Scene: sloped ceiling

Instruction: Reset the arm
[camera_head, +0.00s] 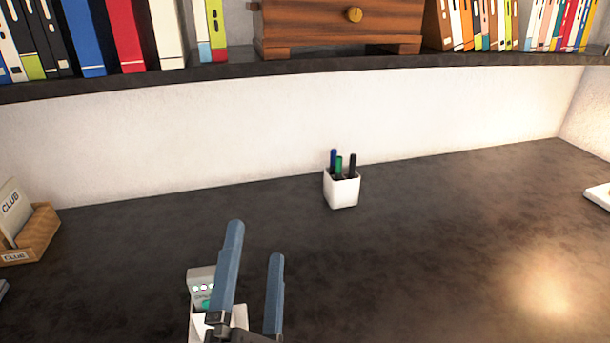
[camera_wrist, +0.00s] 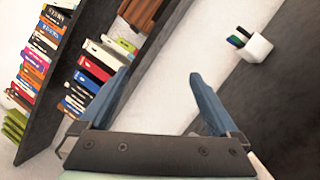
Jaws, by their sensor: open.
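My gripper (camera_head: 254,240) shows at the lower middle of the head view, above the dark desk (camera_head: 430,250). Its two blue fingers are apart with nothing between them. In the wrist view my gripper (camera_wrist: 160,95) is also open and empty, facing the white wall and the shelf, with the scene tilted. A white cup (camera_head: 341,190) with several pens stands upright on the desk near the wall, beyond and right of the gripper. It also shows at the upper right of the wrist view (camera_wrist: 257,47).
A shelf (camera_head: 350,62) with books and a wooden drawer box (camera_head: 340,22) runs above the desk. A wooden card holder (camera_head: 35,235) stands at left, and a white object (camera_head: 598,196) lies at the right edge. The right half of the desk is mostly clear.

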